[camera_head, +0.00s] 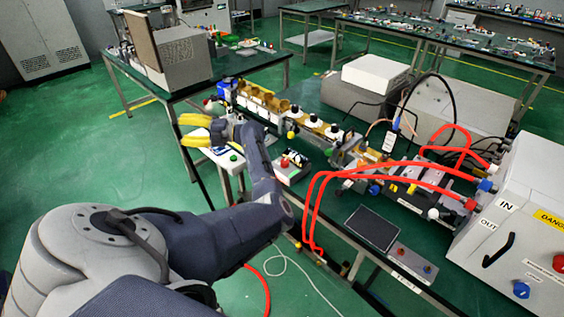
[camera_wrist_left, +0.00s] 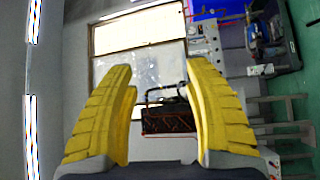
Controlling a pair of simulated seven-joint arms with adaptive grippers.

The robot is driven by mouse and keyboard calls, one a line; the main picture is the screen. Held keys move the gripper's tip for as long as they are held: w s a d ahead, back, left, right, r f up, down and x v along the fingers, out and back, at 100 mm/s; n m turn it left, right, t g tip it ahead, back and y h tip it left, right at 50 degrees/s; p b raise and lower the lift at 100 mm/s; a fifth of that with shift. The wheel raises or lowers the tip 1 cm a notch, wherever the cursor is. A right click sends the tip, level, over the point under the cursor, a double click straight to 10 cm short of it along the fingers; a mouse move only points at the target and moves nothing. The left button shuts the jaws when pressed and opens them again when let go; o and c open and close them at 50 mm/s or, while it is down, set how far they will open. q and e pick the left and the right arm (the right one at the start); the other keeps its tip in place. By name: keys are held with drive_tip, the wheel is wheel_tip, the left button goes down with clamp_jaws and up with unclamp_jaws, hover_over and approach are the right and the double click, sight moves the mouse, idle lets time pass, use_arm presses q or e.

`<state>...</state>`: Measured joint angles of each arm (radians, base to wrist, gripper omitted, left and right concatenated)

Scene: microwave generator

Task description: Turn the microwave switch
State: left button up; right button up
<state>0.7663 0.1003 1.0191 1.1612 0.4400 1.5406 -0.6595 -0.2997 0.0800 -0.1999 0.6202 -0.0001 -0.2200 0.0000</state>
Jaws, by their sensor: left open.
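My left gripper (camera_head: 184,130) has two yellow fingers spread apart, with nothing between them, pointing left beyond the near left end of the bench. In the left wrist view the gripper (camera_wrist_left: 158,74) is also open and empty, facing a window and wall. I cannot tell for certain which part is the microwave switch. A small control box with a green button (camera_head: 233,157) sits close to the gripper, partly hidden by my arm. A box with a red knob (camera_head: 284,163) stands to the right of my forearm. My right gripper is not in view.
The waveguide line (camera_head: 262,101) runs along the bench. Red hoses (camera_head: 330,174) arch over the middle. A white cabinet (camera_head: 520,220) with a blue knob (camera_head: 521,289) stands at right. A flat black panel (camera_head: 373,228) lies near the front edge. Green floor is open at left.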

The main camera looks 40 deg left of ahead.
use_arm(q)
drive_tip(key=w+d+f+n+t+h, duration=0.2)
drive_tip(key=w+d+n+h, duration=0.1)
drive_tip(key=d+h, duration=0.35)
wheel_tip(320, 180, up, 4)
drive_tip(key=m+t+h, duration=0.1)
drive_tip(key=t+h, duration=0.7)
drive_tip(key=t, duration=0.2)
hover_over(285, 161)
wheel_tip(285, 161, down, 17)
drive_tip(key=shift+r, duration=0.15)
clamp_jaws()
